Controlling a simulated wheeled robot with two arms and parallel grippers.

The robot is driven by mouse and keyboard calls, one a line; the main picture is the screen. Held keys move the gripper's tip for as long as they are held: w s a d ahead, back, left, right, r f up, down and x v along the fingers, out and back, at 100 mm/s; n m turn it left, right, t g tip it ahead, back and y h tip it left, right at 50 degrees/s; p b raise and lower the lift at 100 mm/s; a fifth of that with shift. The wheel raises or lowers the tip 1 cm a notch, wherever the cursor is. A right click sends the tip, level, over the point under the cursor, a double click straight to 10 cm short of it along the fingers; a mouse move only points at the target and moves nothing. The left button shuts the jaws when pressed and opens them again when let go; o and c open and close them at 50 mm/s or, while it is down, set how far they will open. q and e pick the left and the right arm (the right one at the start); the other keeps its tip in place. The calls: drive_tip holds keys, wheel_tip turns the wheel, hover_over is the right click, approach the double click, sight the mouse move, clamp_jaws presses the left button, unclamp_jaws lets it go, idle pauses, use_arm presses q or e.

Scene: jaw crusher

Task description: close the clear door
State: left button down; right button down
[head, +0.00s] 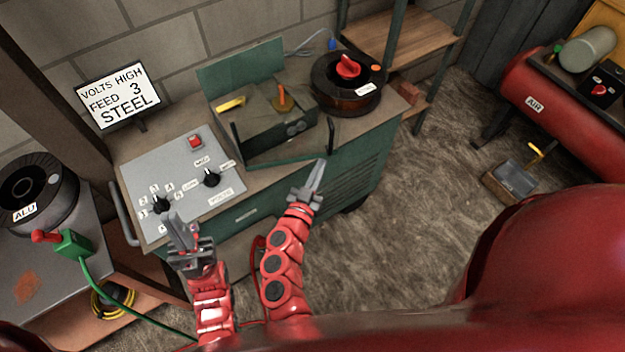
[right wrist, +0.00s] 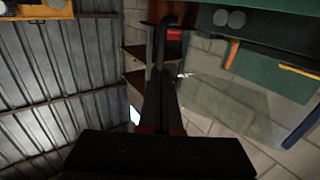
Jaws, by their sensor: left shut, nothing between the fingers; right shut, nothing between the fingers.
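The clear door (head: 285,160) of the dark green wire-feeder box (head: 265,130) stands swung out at the box's front. Its pane is hard to see; a green lower edge and a black upright handle (head: 331,136) at its right end show. In the right wrist view the pane (right wrist: 235,105) is a faint see-through sheet. My right gripper (head: 319,168) is shut and empty, its tips just below the door's handle end; whether they touch it I cannot tell. It shows in the right wrist view (right wrist: 162,85). My left gripper (head: 175,225) is shut and empty over the control panel's front.
The control panel (head: 150,175) with knobs and a red switch lies left of the box. A wire spool (head: 345,90) stands right of it. A green shelf rack (head: 400,30) and a red air tank (head: 560,105) are further right. The floor (head: 420,210) between is open.

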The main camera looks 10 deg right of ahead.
sight(322, 132)
drive_tip(key=x, duration=0.2)
drive_tip(key=p+x, duration=0.1)
drive_tip(key=x, duration=0.1)
drive_tip(key=shift+w+d+r, duration=0.15)
drive_tip(key=shift+r, duration=0.05)
drive_tip(key=shift+w+d+f, duration=0.2)
drive_tip(key=shift+w+d, duration=0.05)
drive_tip(key=shift+w, duration=0.1)
drive_tip(key=w+n+y, duration=0.1)
drive_tip(key=w, duration=0.1)
drive_tip(key=w+n+t+y, duration=0.1)
drive_tip(key=w, duration=0.2)
drive_tip(key=w+d+n+t+y, duration=0.1)
drive_tip(key=w+y, duration=0.1)
drive_tip(key=w, duration=0.1)
drive_tip(key=shift+w, duration=0.15)
drive_tip(key=shift+w+r, duration=0.1)
drive_tip(key=shift+r, duration=0.15)
